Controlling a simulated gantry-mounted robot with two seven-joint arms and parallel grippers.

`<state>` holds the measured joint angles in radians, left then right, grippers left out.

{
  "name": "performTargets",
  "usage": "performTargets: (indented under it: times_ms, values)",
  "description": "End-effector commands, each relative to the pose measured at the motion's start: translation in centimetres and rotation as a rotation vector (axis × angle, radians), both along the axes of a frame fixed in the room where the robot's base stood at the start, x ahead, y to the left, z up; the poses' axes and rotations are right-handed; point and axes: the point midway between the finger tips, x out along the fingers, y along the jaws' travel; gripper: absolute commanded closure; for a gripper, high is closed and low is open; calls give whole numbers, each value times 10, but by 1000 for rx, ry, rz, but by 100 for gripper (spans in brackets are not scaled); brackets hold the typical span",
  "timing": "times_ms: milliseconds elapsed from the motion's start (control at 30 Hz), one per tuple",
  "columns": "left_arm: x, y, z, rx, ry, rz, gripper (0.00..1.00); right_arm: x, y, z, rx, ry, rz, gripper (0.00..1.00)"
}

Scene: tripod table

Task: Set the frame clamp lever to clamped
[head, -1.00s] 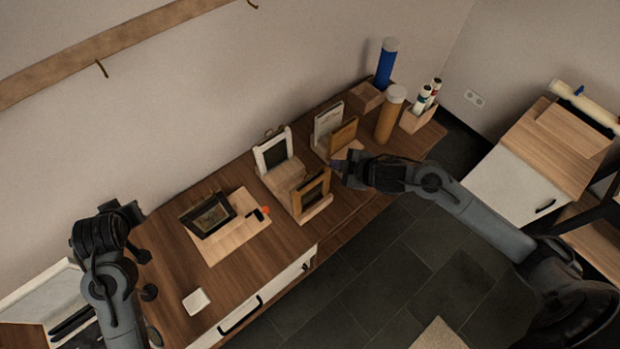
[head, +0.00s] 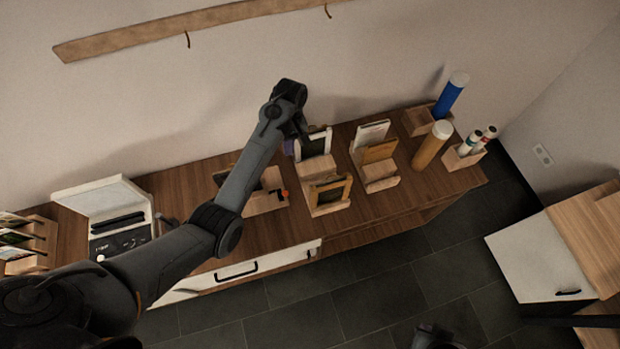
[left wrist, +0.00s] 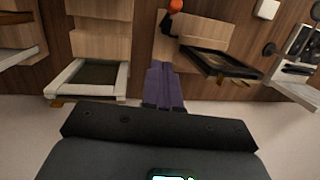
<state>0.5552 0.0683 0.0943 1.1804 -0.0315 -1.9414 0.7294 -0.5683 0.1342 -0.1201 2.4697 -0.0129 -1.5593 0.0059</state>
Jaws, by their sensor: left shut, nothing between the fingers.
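The clamp lever (head: 285,194) is small and black with an orange tip, on a light wooden board (head: 262,206). In the left wrist view the lever (left wrist: 168,22) and its orange knob (left wrist: 176,5) are at the top edge. A dark picture frame (left wrist: 220,62) stands tilted on that board; in the head view my left arm hides most of it. My left gripper (head: 291,148), with purple fingers, is shut and empty behind the board, towards the wall. Its fingers (left wrist: 164,85) point at the board's wall-side edge, apart from the lever.
An open white case (head: 105,203) lies left. The wall is close behind my left gripper.

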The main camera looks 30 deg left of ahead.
Motion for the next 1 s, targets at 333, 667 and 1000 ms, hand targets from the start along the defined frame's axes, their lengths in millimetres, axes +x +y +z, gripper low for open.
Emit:
performTargets:
  times_ms: [333,667,1000]
  values:
    - [-3,0,0,-6,22,16,100,-7,1,2,12,24,-15,100]
    - [-4,0,-7,-5,22,15,100,-7,1,4,12,23,-15,100]
    - [-17,-1,-59,-6,25,15,100,-7,2,9,12,23,-15,100]
